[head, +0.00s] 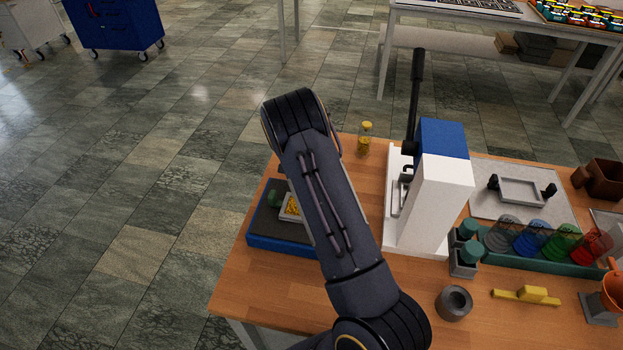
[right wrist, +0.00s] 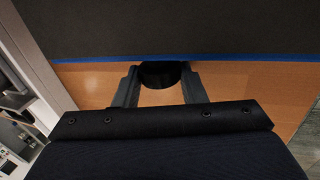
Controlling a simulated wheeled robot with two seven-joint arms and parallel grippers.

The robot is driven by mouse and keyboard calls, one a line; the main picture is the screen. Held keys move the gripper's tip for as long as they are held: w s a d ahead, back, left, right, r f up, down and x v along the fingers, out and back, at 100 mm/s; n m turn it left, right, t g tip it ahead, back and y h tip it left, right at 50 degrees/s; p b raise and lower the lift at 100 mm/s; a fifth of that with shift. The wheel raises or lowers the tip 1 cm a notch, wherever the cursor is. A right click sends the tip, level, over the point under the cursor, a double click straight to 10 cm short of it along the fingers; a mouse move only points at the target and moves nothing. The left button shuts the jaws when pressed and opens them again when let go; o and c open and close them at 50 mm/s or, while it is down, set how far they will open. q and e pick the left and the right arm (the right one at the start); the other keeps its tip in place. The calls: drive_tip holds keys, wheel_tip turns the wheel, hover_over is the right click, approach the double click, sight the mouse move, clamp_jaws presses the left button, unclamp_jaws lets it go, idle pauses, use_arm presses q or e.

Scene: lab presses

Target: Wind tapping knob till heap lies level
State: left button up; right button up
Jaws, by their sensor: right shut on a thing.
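The tapping device has a blue base with a dark top (head: 262,226) and stands at the table's left end. A yellow heap (head: 291,206) lies in a small pale frame on it, partly hidden behind my right arm, so I cannot tell how level it is. In the right wrist view, the device's dark slab with a blue edge (right wrist: 225,57) crosses the top. My right gripper (right wrist: 160,88) is shut on the black round knob (right wrist: 160,73) at that edge, one finger on each side. My arm hides the knob and gripper in the head view. My left gripper is not in view.
A white and blue press (head: 440,205) with a tall black lever stands right of my arm. A yellow-capped jar (head: 365,137) stands at the back edge. Grey ring (head: 454,303), yellow tool (head: 527,296) and a green rack of coloured discs (head: 545,262) fill the right side.

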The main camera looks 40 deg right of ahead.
drive_tip(key=o, duration=1)
drive_tip(key=shift+r, duration=0.1)
drive_tip(key=p+v, duration=0.3)
drive_tip(key=v, duration=0.4)
drive_tip(key=shift+a+r, duration=0.1)
drive_tip(key=shift+r, duration=0.25)
